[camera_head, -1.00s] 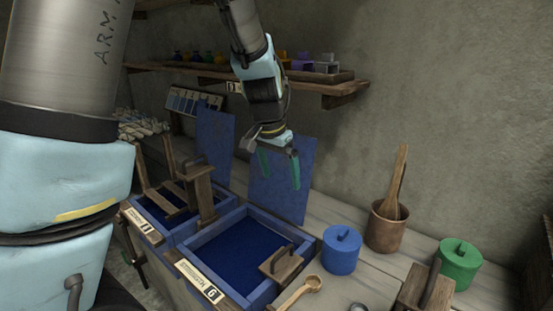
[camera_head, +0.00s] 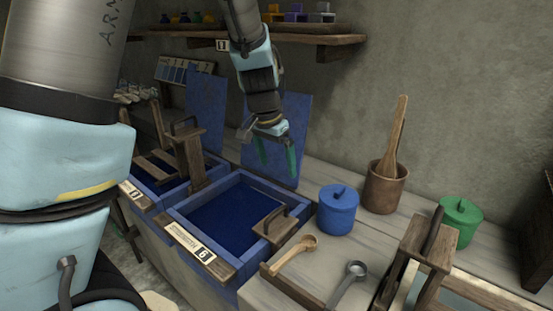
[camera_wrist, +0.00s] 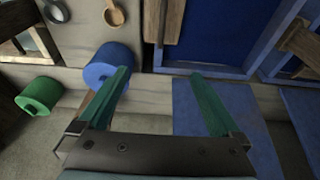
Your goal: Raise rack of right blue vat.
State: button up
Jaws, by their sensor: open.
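The right blue vat (camera_head: 186,210) has a blue wooden frame, dark blue liquid and a label plate ending in 6. Its rack shows as a wooden end block with a dark handle (camera_head: 274,223), low at the vat's right edge; any part under the liquid is hidden. In the wrist view the block (camera_wrist: 166,22) is at top centre, left of the liquid. My gripper (camera_head: 277,168), with green fingers, is open and empty above the vat's back edge, in front of an upright blue lid. Its fingertips show in the wrist view (camera_wrist: 160,74), apart from the block.
The left blue vat (camera_head: 152,201) has a wooden rack (camera_head: 188,155) standing high. Ladles lie in front. A shelf (camera_head: 310,40) runs behind my arm.

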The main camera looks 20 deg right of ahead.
aim_at(276, 211)
jog(key=a+b+x, duration=0.1)
jog(key=b+x, duration=0.3)
jog(key=x, duration=0.1)
jog(key=s+a+b+x, duration=0.1)
jog(key=b+x, duration=0.4)
jog(key=s+a+f+b+x, duration=0.1)
jog(key=b+x, duration=0.3)
jog(key=x, duration=0.2)
jog(key=shift+w+a+f+b, duration=0.1)
jog(key=shift+a+b, duration=0.05)
jog(key=shift+b, duration=0.2)
grip_shut()
dwell(0.6)
jog(key=w+d+p+v, duration=0.1)
jog(key=d+p+v, duration=0.1)
jog(key=p+v, duration=0.5)
jog(key=w+d+r+p+v, duration=0.1)
jog(key=p+v, duration=0.7)
jog(key=v, duration=0.3)
jog(key=shift+d, duration=0.4)
jog(key=shift+w, duration=0.1)
grip_release()
dwell(0.6)
